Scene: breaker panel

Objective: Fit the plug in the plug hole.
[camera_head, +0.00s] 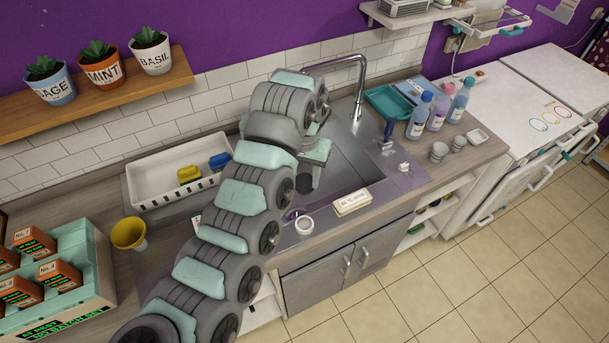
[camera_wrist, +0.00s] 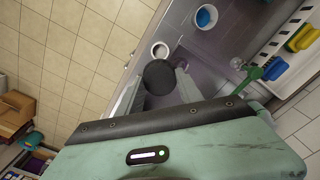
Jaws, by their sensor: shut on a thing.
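My gripper (camera_head: 308,172) hangs over the left part of the sink basin (camera_head: 350,170). In the wrist view its two grey fingers (camera_wrist: 165,84) are closed on a dark round plug (camera_wrist: 160,77). The plug looks like a dark disc seen from its flat side, and the fingers sit on either side of it. I cannot tell how high it is above the basin floor. The plug hole is not visible in either view; my arm and gripper cover part of the sink.
A tap (camera_head: 352,75) arches behind the sink. A white rack (camera_head: 165,195) with sponges stands at left. A white cup (camera_head: 304,225) and a labelled block (camera_head: 351,202) sit on the front edge. Bottles (camera_head: 418,115) stand at right. A blue-filled cup (camera_wrist: 205,17) shows in the wrist view.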

